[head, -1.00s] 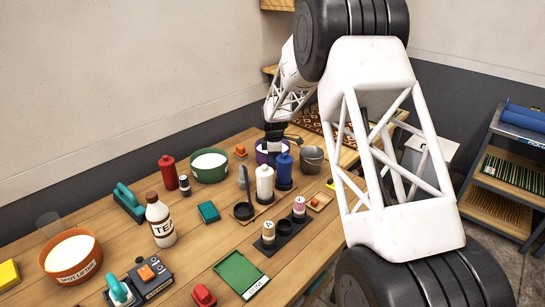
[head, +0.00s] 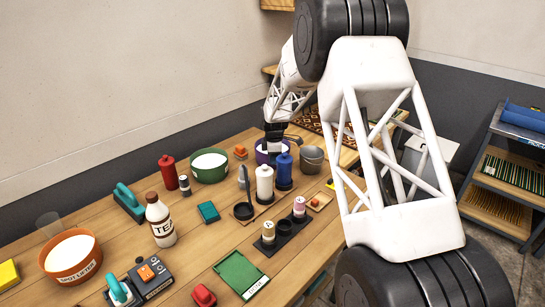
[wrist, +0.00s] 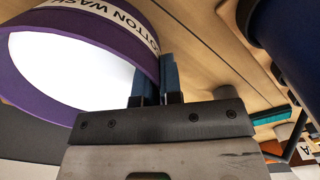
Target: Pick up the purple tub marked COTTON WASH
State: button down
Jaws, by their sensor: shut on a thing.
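The purple tub (wrist: 140,40) fills the upper left of the wrist view, with a white label reading COTTON WASH and white contents inside. My gripper (wrist: 156,80) is shut on the tub's rim, its blue fingers close together on the wall. In the head view the tub (head: 262,157) is at the back of the table, partly hidden behind my gripper (head: 274,148) and the bottles. I cannot tell whether the tub is clear of the tabletop.
A blue bottle (head: 284,172) and a white bottle (head: 264,184) stand just in front of the tub. A grey bucket (head: 312,160) is close on the right. A green tub (head: 209,166) is to the left, with an orange block (head: 240,152) between.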

dwell(0.3)
jog(key=shift+r, duration=5.05)
jog(key=shift+a, duration=0.1)
